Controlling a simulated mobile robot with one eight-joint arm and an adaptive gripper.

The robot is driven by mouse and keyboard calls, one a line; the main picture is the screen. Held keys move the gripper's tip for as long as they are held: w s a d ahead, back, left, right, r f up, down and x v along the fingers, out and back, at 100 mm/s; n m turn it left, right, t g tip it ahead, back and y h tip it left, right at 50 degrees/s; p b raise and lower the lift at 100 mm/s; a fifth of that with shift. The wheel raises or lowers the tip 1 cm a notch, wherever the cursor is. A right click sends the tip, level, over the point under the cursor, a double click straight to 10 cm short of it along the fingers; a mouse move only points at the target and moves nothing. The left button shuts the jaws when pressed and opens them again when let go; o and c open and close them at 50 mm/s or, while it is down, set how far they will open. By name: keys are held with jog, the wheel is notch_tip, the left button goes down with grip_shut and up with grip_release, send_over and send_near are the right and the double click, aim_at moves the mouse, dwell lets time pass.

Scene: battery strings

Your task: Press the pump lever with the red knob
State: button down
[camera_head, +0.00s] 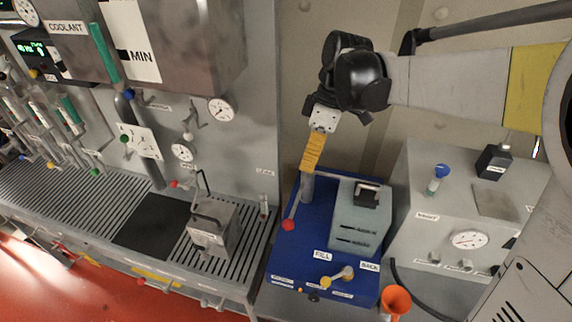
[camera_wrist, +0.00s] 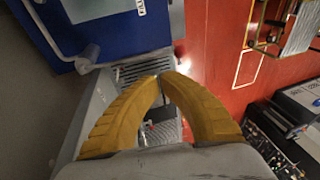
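The red knob (camera_head: 288,224) is at the lower end of a thin lever (camera_head: 295,207) at the left edge of a blue pump unit (camera_head: 312,244). The lever slants down and left from a grey upright post (camera_head: 307,187). My gripper (camera_head: 309,170), with yellow fingers, is above the lever, close over or in front of the post; contact cannot be told. In the wrist view the two curved fingers (camera_wrist: 161,76) meet at their tips with nothing visible between them. The blue unit shows at the upper left there (camera_wrist: 115,35); I cannot make out the red knob.
A grey box (camera_head: 362,213) stands on the blue unit, right of the post. An orange funnel (camera_head: 396,299) is at its front right corner. A grey cabinet with a gauge (camera_head: 470,240) stands to the right. A grated bench (camera_head: 85,195) lies left.

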jog(key=shift+s+r, duration=0.1)
jog(key=shift+r, duration=0.05)
jog(key=x, duration=1.4)
jog(key=shift+s+a+f+b, duration=0.1)
jog(key=shift+f+b, duration=0.45)
jog(key=shift+b, duration=0.15)
jog(key=shift+f+t+h+b, duration=0.25)
jog(key=shift+f+t+b, duration=0.6)
jog(key=shift+f+b, duration=1.15)
jog(key=shift+f+t+h+b, duration=0.3)
jog(key=shift+f+t+b, duration=0.6)
jog(key=shift+f+b, duration=1.05)
jog(key=shift+f+t+h+b, duration=0.25)
jog(key=shift+f+t+b, duration=0.6)
jog(key=shift+f+b, duration=1.1)
jog(key=shift+r, duration=0.1)
